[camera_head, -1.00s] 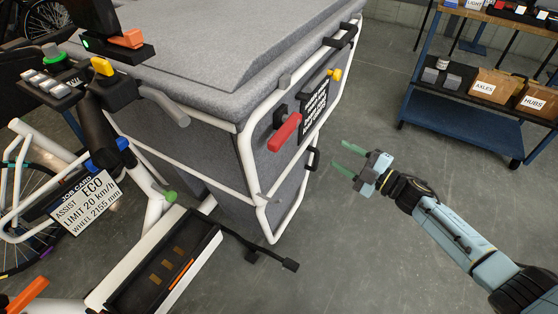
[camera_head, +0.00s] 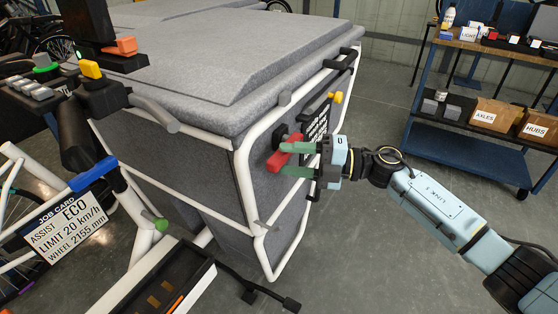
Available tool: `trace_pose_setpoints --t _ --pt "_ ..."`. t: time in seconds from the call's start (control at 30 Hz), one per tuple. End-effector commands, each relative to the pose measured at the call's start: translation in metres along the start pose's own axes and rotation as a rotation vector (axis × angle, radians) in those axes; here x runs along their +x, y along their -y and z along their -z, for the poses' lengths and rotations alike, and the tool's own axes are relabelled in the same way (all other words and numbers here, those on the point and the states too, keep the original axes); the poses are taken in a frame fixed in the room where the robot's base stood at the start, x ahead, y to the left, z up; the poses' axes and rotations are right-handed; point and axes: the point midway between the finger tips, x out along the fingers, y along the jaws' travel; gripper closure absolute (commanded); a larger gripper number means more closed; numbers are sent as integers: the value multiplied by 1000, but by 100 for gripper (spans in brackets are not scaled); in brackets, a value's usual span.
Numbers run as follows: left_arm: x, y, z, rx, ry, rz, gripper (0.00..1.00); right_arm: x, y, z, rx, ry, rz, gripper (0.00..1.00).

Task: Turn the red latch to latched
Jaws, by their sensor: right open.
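The red latch (camera_head: 276,162) is a red handle on a dark mount on the right-hand side of the grey cargo box (camera_head: 170,130). It slants, with its lower end toward the left. My right gripper (camera_head: 288,159) is at the latch, its two green fingers pointing left and spread apart, one near the upper part of the handle and one lower. The fingers hide part of the handle. I cannot tell whether they touch it. My left gripper is not in view.
A white tube frame (camera_head: 243,185) runs around the box close to the latch. A black sign (camera_head: 317,122) and a yellow knob (camera_head: 337,97) sit beside it. A blue shelf cart (camera_head: 455,138) with boxes stands at the right. Bike handlebars and a job card (camera_head: 66,227) fill the left.

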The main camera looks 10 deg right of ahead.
Motion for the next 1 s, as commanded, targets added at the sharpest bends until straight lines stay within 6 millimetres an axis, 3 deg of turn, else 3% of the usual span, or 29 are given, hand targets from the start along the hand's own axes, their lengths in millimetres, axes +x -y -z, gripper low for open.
trace_pose_setpoints --t 0.2,0.57,0.9,1.0 --pt "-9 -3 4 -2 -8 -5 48 26 0 0 1 0 -1 55" --pt "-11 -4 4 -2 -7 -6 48 31 0 0 1 0 0 55" --pt "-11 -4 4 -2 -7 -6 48 30 0 0 1 0 0 98" --pt "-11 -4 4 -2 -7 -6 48 30 0 0 1 0 0 100"
